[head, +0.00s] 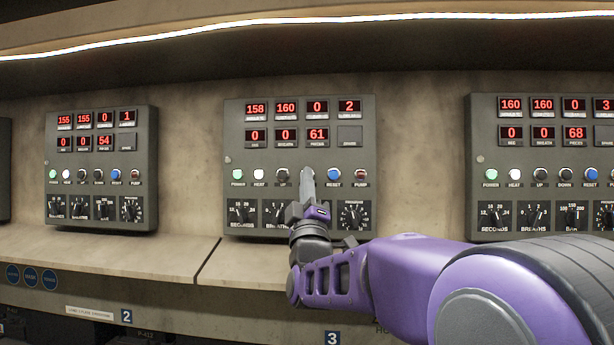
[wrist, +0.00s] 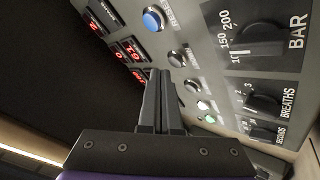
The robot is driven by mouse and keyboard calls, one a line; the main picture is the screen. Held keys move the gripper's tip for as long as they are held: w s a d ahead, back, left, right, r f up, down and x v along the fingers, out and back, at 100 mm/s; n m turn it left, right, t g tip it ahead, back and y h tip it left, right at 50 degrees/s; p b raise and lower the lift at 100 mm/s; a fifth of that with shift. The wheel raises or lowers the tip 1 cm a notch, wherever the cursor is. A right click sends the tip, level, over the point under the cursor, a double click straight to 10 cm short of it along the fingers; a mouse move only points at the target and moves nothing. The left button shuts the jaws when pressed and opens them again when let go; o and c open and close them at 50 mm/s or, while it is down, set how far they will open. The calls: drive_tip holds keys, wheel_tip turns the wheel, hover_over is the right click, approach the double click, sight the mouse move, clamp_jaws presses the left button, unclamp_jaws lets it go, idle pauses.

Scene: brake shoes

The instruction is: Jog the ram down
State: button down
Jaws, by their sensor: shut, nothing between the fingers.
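The middle panel (head: 299,145) carries a row of buttons. From left they are a green POWER button (head: 238,174), a white HEAT button (head: 259,174), a black UP button (head: 282,174), the DOWN spot, a blue RESET button (head: 334,174) and a red PUMP button (head: 361,174). My gripper (head: 307,174) covers the DOWN spot in the head view. In the wrist view my gripper (wrist: 160,73) is shut and empty, its tips close to the black button (wrist: 178,58) beside the blue RESET button (wrist: 153,19). I cannot tell whether they touch it.
Dials (head: 355,215) sit below the buttons and red displays (head: 317,134) above. Similar panels stand at left (head: 101,160) and right (head: 545,150). A ledge (head: 130,255) runs beneath the panels.

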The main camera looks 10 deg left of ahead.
drive_tip(key=shift+w+f, duration=0.1)
drive_tip(key=shift+w, duration=0.05)
drive_tip(key=shift+w, duration=0.3)
drive_tip(key=shift+w+b, duration=0.35)
drive_tip(key=shift+w, duration=0.15)
idle(2.0)
drive_tip(key=shift+s, duration=0.1)
idle(1.2)
drive_tip(key=shift+s+b, duration=0.8)
drive_tip(key=shift+b, duration=0.1)
drive_tip(key=shift+s+a+b, duration=0.1)
drive_tip(key=shift+s+b, duration=0.8)
drive_tip(key=shift+s, duration=1.6)
